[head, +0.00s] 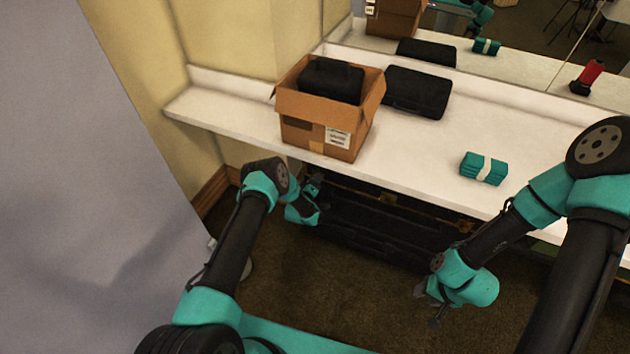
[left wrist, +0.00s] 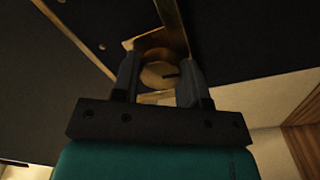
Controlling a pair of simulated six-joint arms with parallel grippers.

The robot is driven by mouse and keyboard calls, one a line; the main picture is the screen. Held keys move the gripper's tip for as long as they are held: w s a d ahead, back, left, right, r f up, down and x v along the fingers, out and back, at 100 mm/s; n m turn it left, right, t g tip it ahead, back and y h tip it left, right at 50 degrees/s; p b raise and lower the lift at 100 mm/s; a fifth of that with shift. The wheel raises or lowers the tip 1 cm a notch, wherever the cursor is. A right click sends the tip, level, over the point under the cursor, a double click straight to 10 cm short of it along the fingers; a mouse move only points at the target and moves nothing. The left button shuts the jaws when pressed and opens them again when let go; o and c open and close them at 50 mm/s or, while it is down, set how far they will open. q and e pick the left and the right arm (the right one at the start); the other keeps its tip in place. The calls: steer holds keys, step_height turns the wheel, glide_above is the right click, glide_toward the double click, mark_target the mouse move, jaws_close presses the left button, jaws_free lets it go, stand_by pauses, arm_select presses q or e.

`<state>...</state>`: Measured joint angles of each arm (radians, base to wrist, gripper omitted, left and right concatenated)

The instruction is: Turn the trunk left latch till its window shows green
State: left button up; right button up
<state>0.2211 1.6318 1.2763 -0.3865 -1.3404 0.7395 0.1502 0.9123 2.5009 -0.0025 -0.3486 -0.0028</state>
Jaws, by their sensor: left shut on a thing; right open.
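The black trunk (head: 385,232) stands under the white counter in the head view, partly hidden by my left arm. My left gripper (head: 316,187) is at the trunk's left front. In the left wrist view the left latch (left wrist: 158,74) is a round brass knob with a dark slot. It sits between the two fingers of my left gripper (left wrist: 159,66), which is shut on it. I cannot make out the latch's window or its colour. My right gripper (head: 436,304) is open and empty, low in front of the trunk's right part.
On the counter (head: 400,155) stand an open cardboard box (head: 300,108) with a black case (head: 331,80) in it, another black case (head: 417,91) and a banded teal bundle (head: 484,168). The counter overhangs the trunk. A grey panel (head: 95,180) stands at left. Carpet in front is clear.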

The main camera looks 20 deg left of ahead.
arm_select(q)
steer(key=o, duration=0.9)
steer(key=s+a, duration=0.1)
steer(key=s, duration=1)
steer(key=s+a, duration=0.1)
steer(key=s, duration=0.5)
steer(key=shift+s+a+f, duration=0.1)
steer(key=shift+a+f, duration=0.2)
steer(key=shift+f, duration=0.05)
steer(key=s+d+r+m+g, duration=0.1)
steer(key=s+r+g, duration=0.3)
steer(key=s, duration=0.4)
steer(key=s+d+r+m+g, duration=0.1)
steer(key=s+r+m+g, duration=0.3)
steer(key=s+g, duration=0.3)
steer(key=s+d+r+m+g+h, duration=0.1)
steer(key=s+r+m+g, duration=0.2)
steer(key=s+r+g, duration=0.3)
steer(key=shift+s+r, duration=0.1)
steer(key=shift+s, duration=2.2)
